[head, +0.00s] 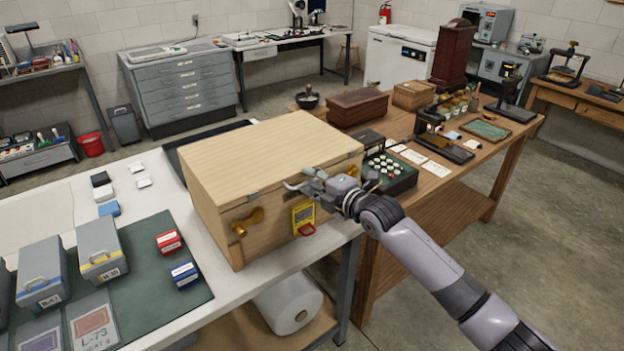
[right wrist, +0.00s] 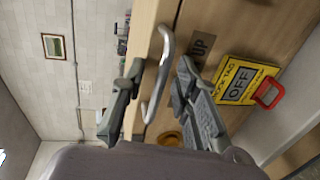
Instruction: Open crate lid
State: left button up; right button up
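The wooden crate (head: 225,218) stands on the white table with its pale lid (head: 275,148) lying flat and shut on top. Two brass fittings (head: 248,222) sit on its front face. A yellow lockout tag (head: 303,215) with a red clasp hangs between them; it also shows in the right wrist view (right wrist: 243,83). My right gripper (head: 306,184) is at the crate's upper front edge. In the right wrist view, its open fingers (right wrist: 160,72) stand on either side of a curved metal handle (right wrist: 167,50). I cannot tell whether they touch it. My left gripper is not in view.
Grey boxes (head: 102,247) and small red and blue boxes (head: 169,242) stand on a green mat left of the crate. A wooden table (head: 470,170) with several items is behind and right. A white roll (head: 288,303) lies on the shelf below.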

jog(key=shift+w+a, duration=0.1)
grip_shut()
dwell(0.4)
dwell(0.5)
